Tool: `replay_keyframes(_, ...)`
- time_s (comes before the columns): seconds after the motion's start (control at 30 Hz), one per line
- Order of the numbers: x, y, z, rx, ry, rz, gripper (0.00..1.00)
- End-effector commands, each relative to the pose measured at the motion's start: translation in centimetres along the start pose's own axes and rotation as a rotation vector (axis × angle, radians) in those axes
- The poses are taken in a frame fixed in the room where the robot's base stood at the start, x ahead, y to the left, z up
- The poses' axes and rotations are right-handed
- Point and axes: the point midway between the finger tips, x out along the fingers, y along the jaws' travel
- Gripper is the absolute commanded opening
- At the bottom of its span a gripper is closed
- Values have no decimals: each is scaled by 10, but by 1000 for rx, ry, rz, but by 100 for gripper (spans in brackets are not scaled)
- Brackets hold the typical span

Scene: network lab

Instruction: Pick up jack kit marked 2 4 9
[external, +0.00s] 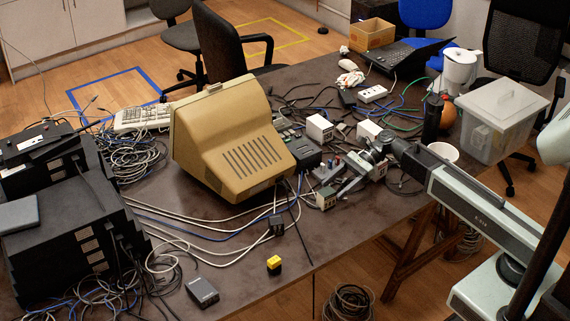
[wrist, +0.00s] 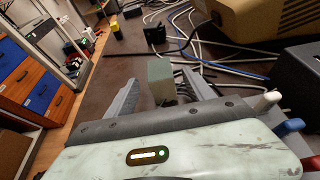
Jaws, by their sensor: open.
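Small pale box-shaped kits stand on the desk, and no number on any of them is readable, so I cannot tell which is marked 2 4 9. One kit (external: 326,199) is at the front of my gripper (external: 333,184). In the wrist view a grey-green box (wrist: 160,82), apparently this kit, stands upright between the two spread fingers of my gripper (wrist: 161,80). My gripper is open, and I cannot tell whether either finger touches the box. Two more white kits stand behind, one near the monitor (external: 319,128) and one farther right (external: 368,132).
A beige monitor (external: 225,140) stands left of my gripper. A black adapter (external: 277,226) and a yellow-and-black block (external: 274,265) lie toward the desk's front edge. Loose cables run around them. A clear plastic bin (external: 500,125) is at the right.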

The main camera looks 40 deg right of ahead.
Motion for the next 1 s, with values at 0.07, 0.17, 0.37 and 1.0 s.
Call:
replay_keyframes(0.07,14,0,-5,-1,0,3,62)
replay_keyframes(0.17,33,-1,-6,-2,0,3,62)
replay_keyframes(0.37,45,-1,-2,0,-1,-1,62)
replay_keyframes(1.0,43,-1,2,-1,-1,0,0)
